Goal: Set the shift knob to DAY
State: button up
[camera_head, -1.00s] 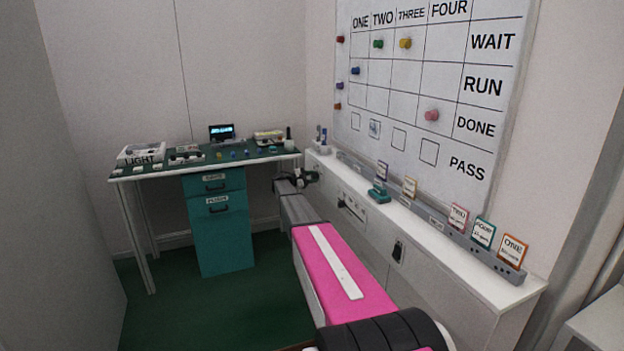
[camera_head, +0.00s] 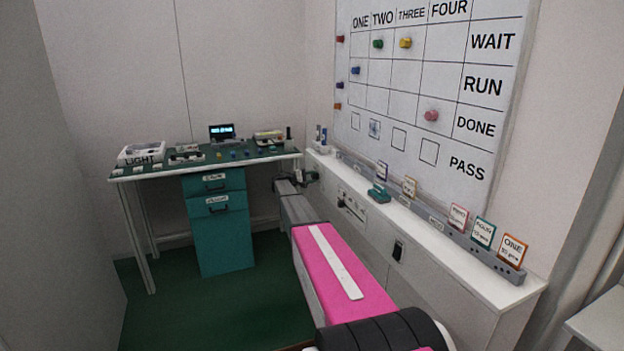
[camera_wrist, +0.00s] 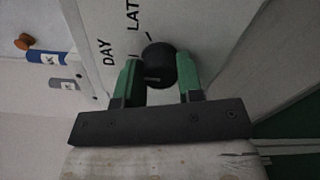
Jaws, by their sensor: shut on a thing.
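The shift knob (camera_wrist: 159,66) is round and black, on a pale panel (camera_wrist: 100,15) in the wrist view. My gripper (camera_wrist: 160,75) has its two green fingers closed on either side of it. The printed word DAY (camera_wrist: 107,52) stands left of the knob, and LAT, with its end cut off, (camera_wrist: 132,16) stands above left. A small pale mark shows on the knob, but I cannot tell which word it points to. In the head view my gripper (camera_head: 309,178) is at the left end of the white ledge front, and the knob is hidden there.
A white ledge (camera_head: 463,272) with card holders runs below the whiteboard (camera_head: 400,90). A green-topped desk (camera_head: 270,154) with a teal drawer unit (camera_head: 220,235) stands at the left. A blue-banded item (camera_wrist: 45,57) and an orange-brown knob (camera_wrist: 24,41) show in the wrist view.

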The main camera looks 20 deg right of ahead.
jog(key=o, duration=0.9)
jog(key=shift+a, duration=0.1)
jog(key=a, duration=1)
jog(key=shift+s+a, duration=0.2)
jog(key=shift+a, duration=0.15)
jog(key=shift+s, duration=0.15)
